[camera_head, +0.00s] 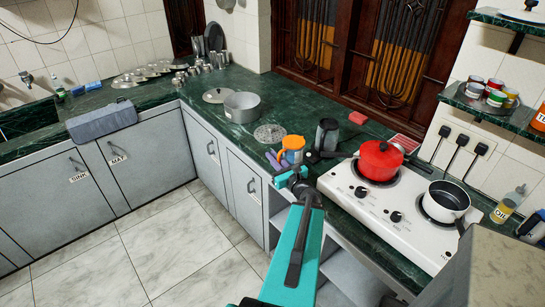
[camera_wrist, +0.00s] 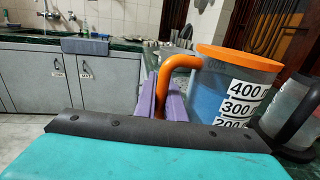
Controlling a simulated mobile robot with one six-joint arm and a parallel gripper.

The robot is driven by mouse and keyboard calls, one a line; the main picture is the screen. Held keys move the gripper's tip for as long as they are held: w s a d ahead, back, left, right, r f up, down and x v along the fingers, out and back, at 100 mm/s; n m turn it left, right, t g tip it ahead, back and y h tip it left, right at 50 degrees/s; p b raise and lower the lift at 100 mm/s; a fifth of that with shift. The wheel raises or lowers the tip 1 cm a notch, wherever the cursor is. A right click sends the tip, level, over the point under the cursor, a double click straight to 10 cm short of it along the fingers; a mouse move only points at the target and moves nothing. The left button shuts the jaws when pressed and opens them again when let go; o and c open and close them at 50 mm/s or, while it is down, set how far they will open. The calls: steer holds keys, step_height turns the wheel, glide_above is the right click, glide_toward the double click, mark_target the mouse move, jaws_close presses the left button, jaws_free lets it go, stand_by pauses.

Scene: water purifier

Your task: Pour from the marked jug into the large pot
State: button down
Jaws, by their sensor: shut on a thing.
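The marked jug (camera_wrist: 242,85) has an orange rim and handle, a bluish see-through body and white volume labels. It stands upright in the wrist view, and its orange top shows in the head view (camera_head: 293,143). My gripper (camera_wrist: 163,98) has its purple fingers shut around the orange handle (camera_wrist: 178,64); the fingers also show in the head view (camera_head: 274,160). The jug's base is hidden, so I cannot tell whether it touches the counter. The large grey pot (camera_head: 242,107) sits open on the green counter, behind and left of the jug. Its inside is mostly hidden.
A dark-handled clear jug (camera_head: 327,134) stands just right of the marked jug. A perforated disc (camera_head: 269,133) and a lid (camera_head: 216,95) lie near the pot. A white stove (camera_head: 395,210) holds a red pot (camera_head: 379,159) and a saucepan (camera_head: 446,200). Small metal vessels stand further back.

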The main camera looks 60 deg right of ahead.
steer(key=w+a+r+n+t+y+b, duration=0.15)
steer(key=w+a+n+y, duration=0.35)
steer(key=w+a, duration=0.7)
steer(key=w+a+r+n+y+b, duration=0.1)
steer(key=w+a+r+n+y, duration=0.15)
steer(key=w+a+y, duration=0.7)
steer(key=w+a+n+g+y, duration=0.1)
steer(key=a+n+g+y, duration=0.1)
steer(key=a, duration=1)
steer(key=w+a+n+g+y+b, duration=0.1)
steer(key=w+a+n+g+y, duration=0.1)
steer(key=a, duration=1.1)
steer(key=w+a+n+g+y+b, duration=0.1)
steer(key=a+n+g+y, duration=0.2)
steer(key=a, duration=0.9)
steer(key=shift+w+a+r+n+y, duration=0.25)
steer(key=shift+r+n+y, duration=0.15)
steer(key=shift+n+y, duration=0.55)
